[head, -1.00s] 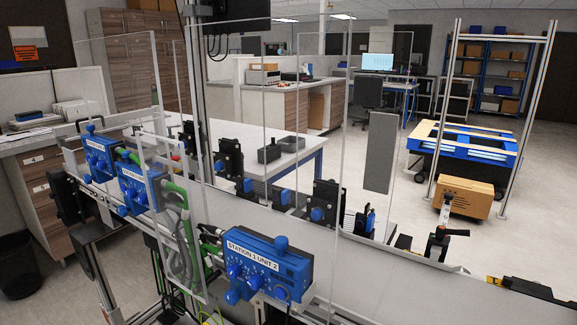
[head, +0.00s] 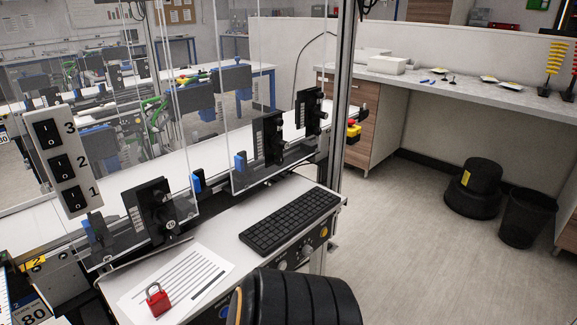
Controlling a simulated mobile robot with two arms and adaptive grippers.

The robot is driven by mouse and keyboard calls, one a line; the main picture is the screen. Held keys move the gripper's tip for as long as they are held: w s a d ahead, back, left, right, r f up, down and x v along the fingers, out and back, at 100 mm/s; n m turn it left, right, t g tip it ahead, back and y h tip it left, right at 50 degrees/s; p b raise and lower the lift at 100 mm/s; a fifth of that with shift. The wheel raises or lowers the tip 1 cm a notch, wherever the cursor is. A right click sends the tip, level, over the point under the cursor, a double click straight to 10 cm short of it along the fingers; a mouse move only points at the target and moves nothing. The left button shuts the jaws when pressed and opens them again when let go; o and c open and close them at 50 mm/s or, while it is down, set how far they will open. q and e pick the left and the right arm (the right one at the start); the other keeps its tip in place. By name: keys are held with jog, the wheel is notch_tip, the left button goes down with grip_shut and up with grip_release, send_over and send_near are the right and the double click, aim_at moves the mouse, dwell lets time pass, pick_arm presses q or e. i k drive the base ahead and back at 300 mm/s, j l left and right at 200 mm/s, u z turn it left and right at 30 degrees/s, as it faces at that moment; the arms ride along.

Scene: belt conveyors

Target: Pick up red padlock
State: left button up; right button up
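The red padlock (head: 158,300) lies on a printed sheet of paper (head: 196,274) near the bottom left of the head view. Its grey shackle points up and away from me. The sheet rests on a light work shelf (head: 291,187) in front of the conveyor. Neither of my grippers is in view.
A black keyboard (head: 290,220) lies right of the padlock. A dark ribbed shape (head: 300,300) fills the bottom middle; I cannot tell what it is. Clear panels (head: 215,110) stand behind the shelf. A black stool (head: 473,190) and a bin (head: 527,217) stand right; the floor between is free.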

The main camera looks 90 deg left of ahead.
aim_at(157, 303)
jog(key=k+u, duration=0.15)
jog(key=u, duration=2.3)
jog(key=j+u, duration=0.4)
jog(key=j, duration=0.3)
